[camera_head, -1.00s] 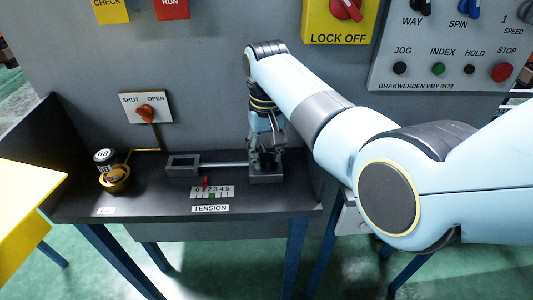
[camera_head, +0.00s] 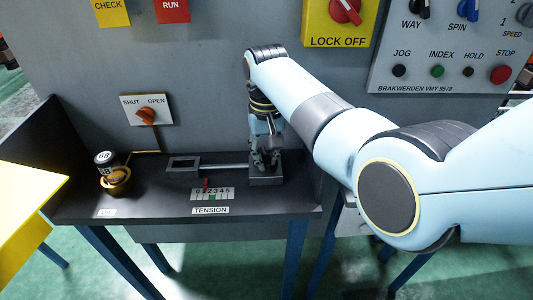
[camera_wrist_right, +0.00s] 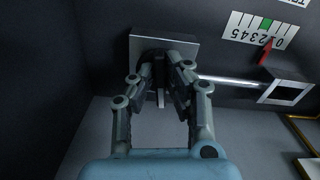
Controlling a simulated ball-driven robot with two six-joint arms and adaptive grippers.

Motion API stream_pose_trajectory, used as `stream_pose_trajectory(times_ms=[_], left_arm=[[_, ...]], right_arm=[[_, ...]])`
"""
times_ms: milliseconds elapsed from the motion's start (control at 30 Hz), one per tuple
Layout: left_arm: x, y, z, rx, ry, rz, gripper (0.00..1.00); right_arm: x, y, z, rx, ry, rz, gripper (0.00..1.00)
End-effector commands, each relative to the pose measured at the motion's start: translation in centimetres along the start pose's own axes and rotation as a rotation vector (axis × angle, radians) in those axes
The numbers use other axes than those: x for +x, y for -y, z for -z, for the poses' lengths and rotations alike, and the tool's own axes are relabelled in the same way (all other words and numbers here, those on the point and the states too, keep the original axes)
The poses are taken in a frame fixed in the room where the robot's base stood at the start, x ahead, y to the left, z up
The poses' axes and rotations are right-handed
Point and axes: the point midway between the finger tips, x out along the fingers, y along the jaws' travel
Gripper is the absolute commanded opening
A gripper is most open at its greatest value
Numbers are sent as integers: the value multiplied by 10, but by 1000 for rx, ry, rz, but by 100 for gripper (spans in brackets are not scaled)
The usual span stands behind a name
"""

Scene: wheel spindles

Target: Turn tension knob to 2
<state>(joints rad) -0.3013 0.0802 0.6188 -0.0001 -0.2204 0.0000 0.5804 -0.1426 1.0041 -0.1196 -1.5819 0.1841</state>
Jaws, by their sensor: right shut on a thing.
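The tension scale (camera_head: 213,193) is a white strip numbered 0 to 5 with a green mark, at the front of the grey shelf. A red pointer (camera_head: 206,183) stands at its low end, about at 1. The pointer (camera_wrist_right: 266,52) also shows in the right wrist view, covering part of the digits. A metal rod (camera_head: 222,165) runs from an open frame (camera_head: 184,166) to a block (camera_head: 266,179) at the right. My right gripper (camera_head: 265,163) is over that block, shut on the tension knob (camera_wrist_right: 160,82), which its fingers mostly hide. My left gripper is not in view.
A control panel (camera_head: 455,50) and a red LOCK OFF switch (camera_head: 345,10) are above. The shelf's side wall is close right of my gripper.

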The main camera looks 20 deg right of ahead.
Motion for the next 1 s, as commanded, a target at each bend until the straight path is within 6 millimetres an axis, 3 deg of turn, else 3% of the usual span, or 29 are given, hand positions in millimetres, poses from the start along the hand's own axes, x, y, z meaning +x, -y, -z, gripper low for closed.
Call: stream_pose_trajectory(times_ms=[500,1000], left_arm=[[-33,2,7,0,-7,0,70],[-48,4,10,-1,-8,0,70]], right_arm=[[-3,4,1,401,0,0,0],[-1,8,5,877,0,0,0]])
